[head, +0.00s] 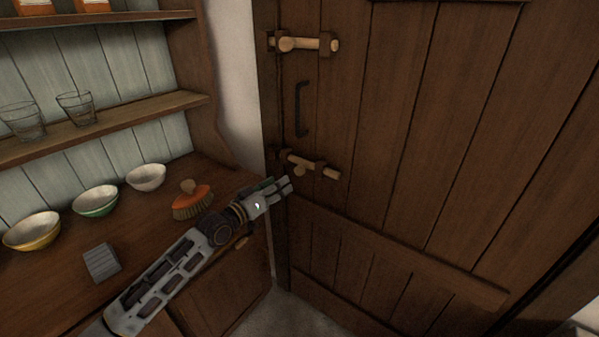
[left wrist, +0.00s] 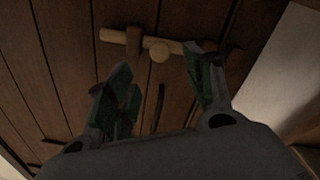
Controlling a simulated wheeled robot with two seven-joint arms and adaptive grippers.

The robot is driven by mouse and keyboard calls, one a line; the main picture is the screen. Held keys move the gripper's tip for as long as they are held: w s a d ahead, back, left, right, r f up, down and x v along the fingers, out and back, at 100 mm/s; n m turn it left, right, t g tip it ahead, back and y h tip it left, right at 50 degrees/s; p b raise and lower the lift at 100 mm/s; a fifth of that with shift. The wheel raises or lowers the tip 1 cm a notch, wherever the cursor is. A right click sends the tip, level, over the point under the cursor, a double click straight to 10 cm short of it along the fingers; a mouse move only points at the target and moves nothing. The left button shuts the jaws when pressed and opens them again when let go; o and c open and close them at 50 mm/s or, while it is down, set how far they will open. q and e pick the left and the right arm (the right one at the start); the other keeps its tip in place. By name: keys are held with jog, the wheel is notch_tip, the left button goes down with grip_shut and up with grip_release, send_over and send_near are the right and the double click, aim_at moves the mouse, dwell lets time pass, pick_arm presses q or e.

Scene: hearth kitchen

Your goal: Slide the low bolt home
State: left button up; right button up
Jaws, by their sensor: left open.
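The low bolt (head: 329,172) is a pale wooden rod with a round knob (head: 299,171), mounted on the dark plank door (head: 395,130). Its rod runs through a dark bracket and sticks out to the right of it. In the left wrist view the bolt (left wrist: 113,37) and its knob (left wrist: 158,51) lie ahead of the fingers. One finger overlaps the rod's end by the frame, so I cannot tell whether it enters the keeper. My left gripper (head: 287,186) is open and empty, just below and left of the knob, seemingly apart from it. My right gripper is out of view.
A similar upper bolt (head: 310,44) and a dark handle (head: 299,110) are higher on the door. At left, a wooden counter (head: 150,225) holds bowls, an orange brush (head: 192,203) and a grey block (head: 102,262). Glasses stand on the shelf above.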

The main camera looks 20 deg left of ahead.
aim_at(298, 172)
pick_arm(q)
jog(key=shift+x, duration=5.65)
grip_shut()
